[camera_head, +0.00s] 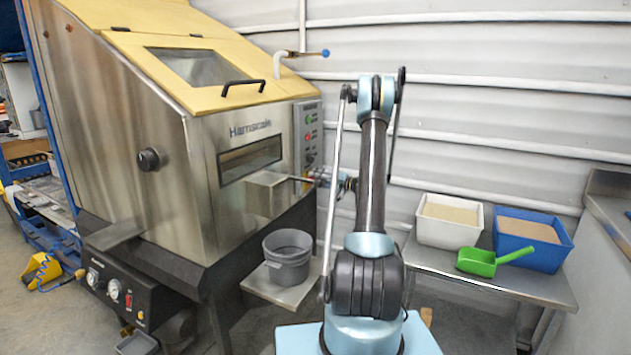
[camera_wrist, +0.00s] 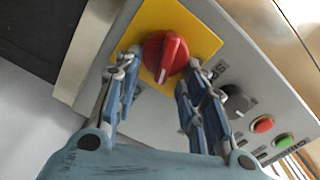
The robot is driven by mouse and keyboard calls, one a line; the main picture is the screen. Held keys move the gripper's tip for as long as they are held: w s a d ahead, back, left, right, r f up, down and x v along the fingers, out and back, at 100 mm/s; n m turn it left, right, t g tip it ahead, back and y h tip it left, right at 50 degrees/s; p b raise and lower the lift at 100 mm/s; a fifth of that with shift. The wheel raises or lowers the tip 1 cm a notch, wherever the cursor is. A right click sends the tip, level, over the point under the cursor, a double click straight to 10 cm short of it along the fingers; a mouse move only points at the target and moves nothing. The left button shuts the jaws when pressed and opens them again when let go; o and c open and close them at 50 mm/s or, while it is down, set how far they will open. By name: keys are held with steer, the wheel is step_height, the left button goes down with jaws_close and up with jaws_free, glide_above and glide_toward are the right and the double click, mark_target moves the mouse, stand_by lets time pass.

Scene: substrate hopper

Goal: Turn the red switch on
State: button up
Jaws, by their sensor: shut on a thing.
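The red switch (camera_wrist: 166,57) is a round rotary knob with a raised grip bar and a white pointer mark, on a yellow square plate (camera_wrist: 204,36). In the wrist view its bar runs nearly upright, with the white mark at the lower end. My gripper (camera_wrist: 166,66) has one blue finger on each side of the knob and is shut on it. In the head view my gripper (camera_head: 322,178) is at the lower part of the control panel (camera_head: 309,112), and the switch cannot be made out there.
Beside the switch are a black knob (camera_wrist: 238,101), a red button (camera_wrist: 263,124) and a green button (camera_wrist: 284,140). The steel hopper (camera_head: 165,165) stands left of my arm. A grey bucket (camera_head: 287,262) sits on a low shelf. White and blue bins and a green scoop (camera_head: 480,261) are at the right.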

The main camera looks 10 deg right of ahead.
steer(key=shift+w+d+f+m, duration=0.1)
steer(key=shift+f+m, duration=0.2)
steer(key=shift+m, duration=0.85)
steer(key=shift+d+f+m, duration=0.1)
steer(key=shift+f+m, duration=0.15)
steer(key=shift+m, duration=0.9)
steer(key=o, duration=1.1)
steer(key=shift+f, duration=0.1)
steer(key=shift+c, duration=0.2)
steer(key=v, duration=1.2)
steer(key=shift+a, duration=0.1)
